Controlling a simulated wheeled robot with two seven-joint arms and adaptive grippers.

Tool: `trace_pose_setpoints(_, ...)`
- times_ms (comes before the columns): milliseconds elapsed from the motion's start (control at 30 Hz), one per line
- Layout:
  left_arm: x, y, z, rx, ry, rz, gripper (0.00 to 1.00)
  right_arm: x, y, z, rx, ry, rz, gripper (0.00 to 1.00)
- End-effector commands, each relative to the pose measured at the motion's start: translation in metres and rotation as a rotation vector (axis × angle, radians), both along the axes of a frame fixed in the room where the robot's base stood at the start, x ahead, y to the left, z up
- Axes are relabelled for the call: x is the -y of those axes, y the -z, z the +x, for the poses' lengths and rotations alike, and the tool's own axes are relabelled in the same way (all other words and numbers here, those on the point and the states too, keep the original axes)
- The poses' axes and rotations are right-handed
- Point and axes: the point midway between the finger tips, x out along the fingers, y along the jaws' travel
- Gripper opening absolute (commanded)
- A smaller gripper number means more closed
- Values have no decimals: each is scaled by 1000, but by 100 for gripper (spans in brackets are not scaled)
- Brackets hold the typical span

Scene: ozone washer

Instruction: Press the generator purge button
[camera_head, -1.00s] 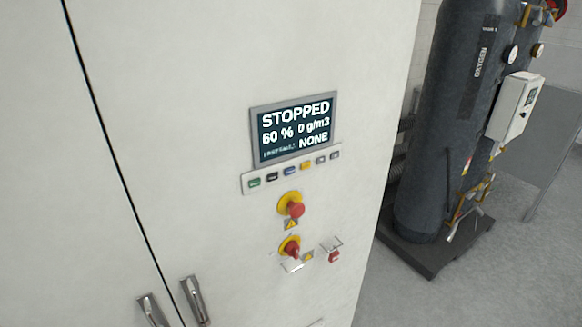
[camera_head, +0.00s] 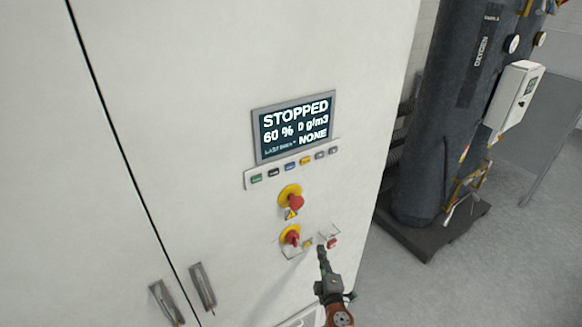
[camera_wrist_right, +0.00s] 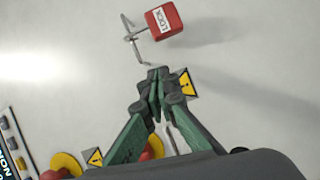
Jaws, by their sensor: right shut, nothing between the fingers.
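The generator cabinet carries a button row (camera_head: 293,164) below a display (camera_head: 293,127) that reads STOPPED, 60 %, 0 g/m3, NONE. The row holds small green, black, blue, yellow and grey buttons; their labels are too small to read, so I cannot tell which one is purge. My right gripper (camera_head: 321,249) is shut and empty, below and right of the row, near the red lock and the lower red knob. In the right wrist view the shut fingertips (camera_wrist_right: 158,76) are close to the cabinet face, just below the lock. My left gripper is not in view.
A red mushroom button (camera_head: 295,202) on a yellow collar sits under the row. A red rotary knob (camera_head: 291,236) is lower, with a red lock (camera_wrist_right: 164,21) hanging beside it. Door handles (camera_head: 203,287) are at lower left. A dark oxygen tank (camera_head: 439,120) stands at right.

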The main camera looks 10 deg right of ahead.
Motion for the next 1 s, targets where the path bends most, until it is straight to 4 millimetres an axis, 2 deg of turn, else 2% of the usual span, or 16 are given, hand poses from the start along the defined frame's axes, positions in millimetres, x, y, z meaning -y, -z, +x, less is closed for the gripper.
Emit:
trace_pose_setpoints(33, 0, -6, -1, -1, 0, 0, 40, -6, -38, 0, 56, -3, -35, 0)
trace_pose_setpoints(167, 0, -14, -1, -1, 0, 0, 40, -20, -121, -8, 195, -1, -125, 0)
trace_pose_setpoints(300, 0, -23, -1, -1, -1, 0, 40, -35, -211, -28, 351, 15, -223, 0)
trace_pose_setpoints(400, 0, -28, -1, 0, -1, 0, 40, -45, -267, -48, 456, 35, -288, 0)
trace_pose_setpoints(500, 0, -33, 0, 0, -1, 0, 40, -53, -313, -68, 546, 57, -339, 0)
trace_pose_setpoints(600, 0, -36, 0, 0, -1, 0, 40, -59, -343, -85, 611, 75, -377, 0)
trace_pose_setpoints(700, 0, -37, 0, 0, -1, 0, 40, -62, -362, -96, 650, 89, -400, 0)
trace_pose_setpoints(800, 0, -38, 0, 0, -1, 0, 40, -64, -370, -102, 669, 95, -411, 0)
trace_pose_setpoints(1000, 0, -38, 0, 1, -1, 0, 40, -64, -370, -102, 671, 95, -413, 0)
